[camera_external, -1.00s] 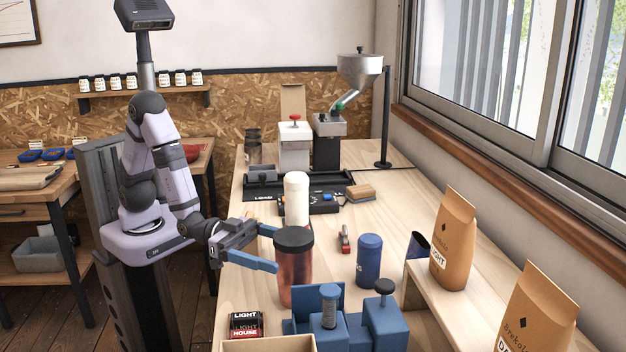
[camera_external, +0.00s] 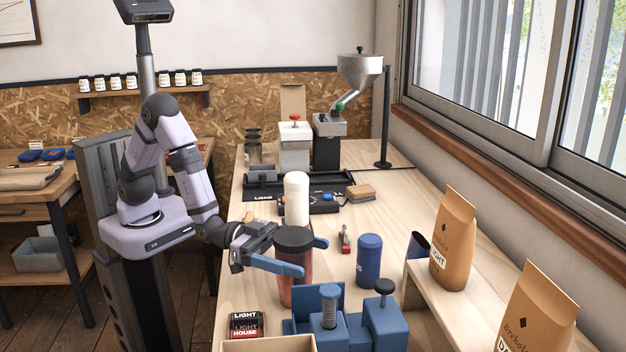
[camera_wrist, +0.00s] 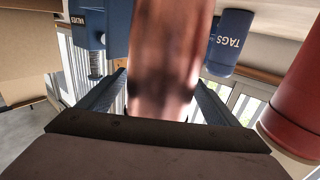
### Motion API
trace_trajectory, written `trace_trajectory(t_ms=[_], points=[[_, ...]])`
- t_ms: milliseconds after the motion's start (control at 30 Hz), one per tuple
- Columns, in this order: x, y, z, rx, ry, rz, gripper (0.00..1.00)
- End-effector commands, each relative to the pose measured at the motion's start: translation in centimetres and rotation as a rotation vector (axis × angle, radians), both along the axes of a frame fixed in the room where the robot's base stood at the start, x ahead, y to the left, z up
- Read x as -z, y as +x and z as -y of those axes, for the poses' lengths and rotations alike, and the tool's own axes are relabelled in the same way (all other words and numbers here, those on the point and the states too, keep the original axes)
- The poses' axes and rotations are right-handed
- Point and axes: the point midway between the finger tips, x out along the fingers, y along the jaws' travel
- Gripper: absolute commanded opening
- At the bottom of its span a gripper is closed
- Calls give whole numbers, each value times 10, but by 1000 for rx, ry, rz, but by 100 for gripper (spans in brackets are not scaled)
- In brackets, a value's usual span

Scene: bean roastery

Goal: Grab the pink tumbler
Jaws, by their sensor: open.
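The pink tumbler (camera_external: 301,291) stands upright on the wooden bench and has a dark lid. In the wrist view the tumbler (camera_wrist: 168,55) fills the middle, between the two fingers. My gripper (camera_external: 306,257) is open, with one blue finger in front of the tumbler and the other behind it. In the wrist view the fingers of my gripper (camera_wrist: 155,92) lie on both sides of the tumbler, with a visible gap on the left. Part of the tumbler's body is hidden by the front finger.
A white cylinder (camera_external: 297,199) stands just behind the tumbler. A blue canister (camera_external: 369,262) stands to its right, and a blue device (camera_external: 384,325) stands close in front. Paper bags (camera_external: 454,240) stand on a shelf at the right.

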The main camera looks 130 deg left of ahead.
Motion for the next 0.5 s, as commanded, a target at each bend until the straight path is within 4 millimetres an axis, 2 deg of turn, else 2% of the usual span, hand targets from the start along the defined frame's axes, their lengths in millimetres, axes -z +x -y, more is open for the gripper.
trace_trajectory(t_ms=[200,467,500], points=[[0,17,-3,0,0,-1,84],[0,19,-3,0,0,0,84],[0,19,-3,0,0,0,80]])
